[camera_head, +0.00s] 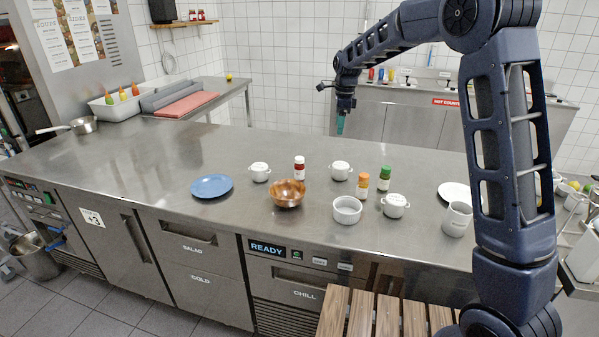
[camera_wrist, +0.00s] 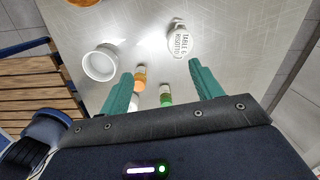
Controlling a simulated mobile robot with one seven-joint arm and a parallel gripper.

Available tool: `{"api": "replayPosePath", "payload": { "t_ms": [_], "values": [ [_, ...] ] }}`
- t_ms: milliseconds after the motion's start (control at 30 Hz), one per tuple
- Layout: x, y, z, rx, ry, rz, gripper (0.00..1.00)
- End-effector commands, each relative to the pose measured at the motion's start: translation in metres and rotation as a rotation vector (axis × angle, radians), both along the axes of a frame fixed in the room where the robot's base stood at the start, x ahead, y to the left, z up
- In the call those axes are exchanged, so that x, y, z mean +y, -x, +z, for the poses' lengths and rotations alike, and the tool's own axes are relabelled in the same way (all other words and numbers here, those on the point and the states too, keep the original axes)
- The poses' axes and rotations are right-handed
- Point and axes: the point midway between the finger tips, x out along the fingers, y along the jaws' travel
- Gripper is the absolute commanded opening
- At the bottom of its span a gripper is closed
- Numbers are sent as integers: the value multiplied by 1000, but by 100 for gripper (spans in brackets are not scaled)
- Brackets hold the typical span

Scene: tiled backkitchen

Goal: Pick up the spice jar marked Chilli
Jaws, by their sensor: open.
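My gripper (camera_head: 340,124) hangs in the air above the back of the counter, apart from the jars. In the wrist view my gripper (camera_wrist: 160,70) has its two teal fingers wide apart with nothing held. The orange-capped jar (camera_wrist: 139,78) and green-capped jar (camera_wrist: 166,97) show between the fingers, further off; the red-capped jar is not seen there.
Around the jars stand a wooden bowl (camera_head: 287,194), a white ramekin (camera_head: 347,210), white lidded pots (camera_head: 395,205) (camera_head: 340,171) (camera_head: 260,172), a blue plate (camera_head: 211,186) and a white mug (camera_head: 457,220). The lidded pot beside the green-capped jar is close. The counter's left half is mostly clear.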

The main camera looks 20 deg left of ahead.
Motion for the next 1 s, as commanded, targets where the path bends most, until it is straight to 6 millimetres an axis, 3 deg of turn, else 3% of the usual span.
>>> {"api": "replayPosePath", "payload": {
  "t_ms": [33,200,400,600,1000],
  "values": [
    [21,-2,-13,10,10,-28,65],
    [82,-3,-49,32,34,-148,65],
    [132,1,-82,44,56,-254,65],
    [148,3,-95,47,64,-292,65],
    [148,3,-142,49,65,-292,65]
  ]
}}
